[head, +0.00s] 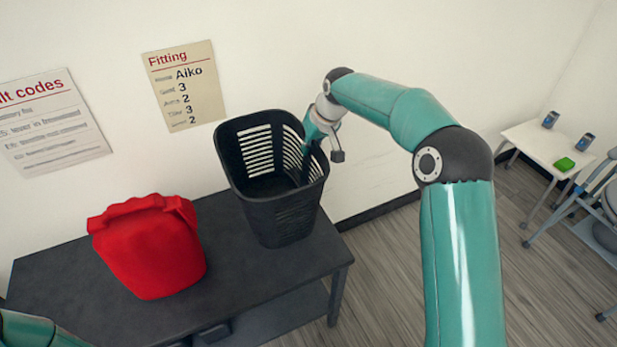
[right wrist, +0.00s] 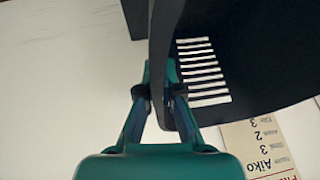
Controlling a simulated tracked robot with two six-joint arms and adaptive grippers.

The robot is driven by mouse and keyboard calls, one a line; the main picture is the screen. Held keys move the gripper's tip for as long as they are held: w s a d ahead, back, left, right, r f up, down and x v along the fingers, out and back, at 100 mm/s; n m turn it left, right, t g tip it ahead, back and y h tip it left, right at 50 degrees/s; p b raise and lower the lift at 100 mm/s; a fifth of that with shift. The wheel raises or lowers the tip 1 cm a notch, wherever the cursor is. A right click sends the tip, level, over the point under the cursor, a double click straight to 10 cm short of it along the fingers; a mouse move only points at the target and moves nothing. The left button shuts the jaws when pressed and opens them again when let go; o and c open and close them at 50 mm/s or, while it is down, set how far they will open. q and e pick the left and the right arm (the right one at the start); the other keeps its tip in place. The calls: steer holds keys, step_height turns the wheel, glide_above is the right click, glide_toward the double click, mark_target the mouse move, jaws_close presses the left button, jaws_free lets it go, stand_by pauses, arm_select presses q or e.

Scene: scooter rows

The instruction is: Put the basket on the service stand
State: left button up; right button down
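The black basket (head: 280,205) with slotted sides stands upright on the right part of a dark table (head: 240,270). Its wall also fills the top of the right wrist view (right wrist: 250,60). My right gripper (head: 310,150) reaches down over the basket's right rim. In the right wrist view my right gripper (right wrist: 160,95) has one finger on each side of the basket wall and looks closed on it. Only a teal piece of my left arm shows at the lower left; its gripper is out of view. I cannot tell which thing is the service stand.
A red canister (head: 150,250) stands on the table left of the basket. Posters hang on the wall. The floor between the tables is clear.

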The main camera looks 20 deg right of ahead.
mark_target(323, 154)
step_height(323, 154, down, 10)
steer(key=shift+w+f, duration=0.1)
steer(key=shift+f, duration=0.1)
stand_by(0.3)
steer(key=c, duration=1.3)
jaws_free()
steer(key=v, duration=1.2)
steer(key=shift+b, duration=0.3)
